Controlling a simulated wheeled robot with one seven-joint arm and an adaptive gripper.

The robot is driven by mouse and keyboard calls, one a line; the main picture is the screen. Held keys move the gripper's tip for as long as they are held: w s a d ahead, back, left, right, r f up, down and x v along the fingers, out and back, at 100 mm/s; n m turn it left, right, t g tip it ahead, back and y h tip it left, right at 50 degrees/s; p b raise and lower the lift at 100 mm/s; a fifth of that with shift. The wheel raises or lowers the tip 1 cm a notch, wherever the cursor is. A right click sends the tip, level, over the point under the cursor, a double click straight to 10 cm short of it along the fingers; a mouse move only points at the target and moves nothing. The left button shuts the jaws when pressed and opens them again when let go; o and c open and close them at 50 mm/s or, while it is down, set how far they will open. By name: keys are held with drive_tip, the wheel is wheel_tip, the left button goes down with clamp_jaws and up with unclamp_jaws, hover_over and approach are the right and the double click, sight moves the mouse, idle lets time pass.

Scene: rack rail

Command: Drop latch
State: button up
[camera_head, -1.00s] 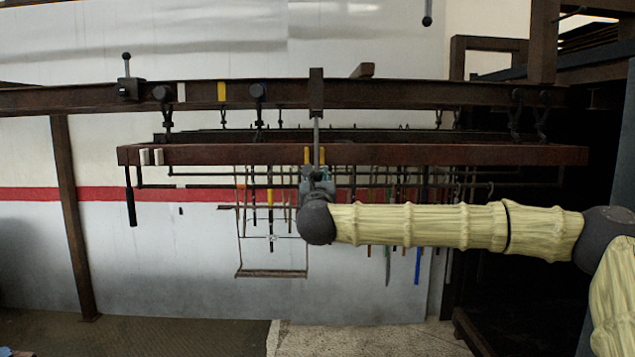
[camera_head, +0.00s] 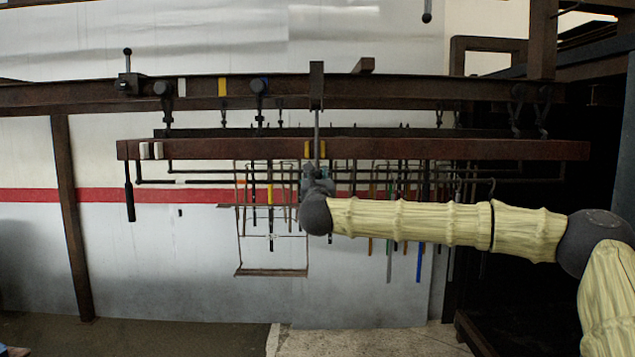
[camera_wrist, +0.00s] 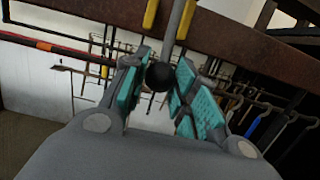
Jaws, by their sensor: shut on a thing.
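A grey latch rod (camera_head: 317,124) hangs upright from a dark block (camera_head: 317,84) on the upper rail. It passes in front of the red-brown lower beam, between two yellow marks (camera_head: 308,149). My gripper (camera_head: 317,178) is just below that beam at the rod's lower end. In the wrist view my gripper (camera_wrist: 158,88) has its teal pads on both sides of a black ball knob (camera_wrist: 160,76) at the foot of the rod (camera_wrist: 172,35), shut on it. My wrist hides part of this in the head view.
The upper rail (camera_head: 420,93) and lower beam (camera_head: 450,150) run across the view. Several tools (camera_head: 418,245) and a wire frame (camera_head: 272,271) hang behind my gripper.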

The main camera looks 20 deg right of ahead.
drive_tip(key=w, duration=0.2)
drive_tip(key=w+d+b, duration=0.1)
drive_tip(key=w, duration=0.1)
drive_tip(key=w+d+b, duration=0.1)
drive_tip(key=shift+w+f, duration=0.35)
drive_tip(key=shift+w, duration=0.05)
idle(0.3)
drive_tip(key=o, duration=0.9)
drive_tip(key=shift+w+f, duration=0.15)
drive_tip(key=shift+o, duration=0.2)
drive_tip(key=shift+a+b, duration=0.1)
drive_tip(key=shift+b, duration=0.2)
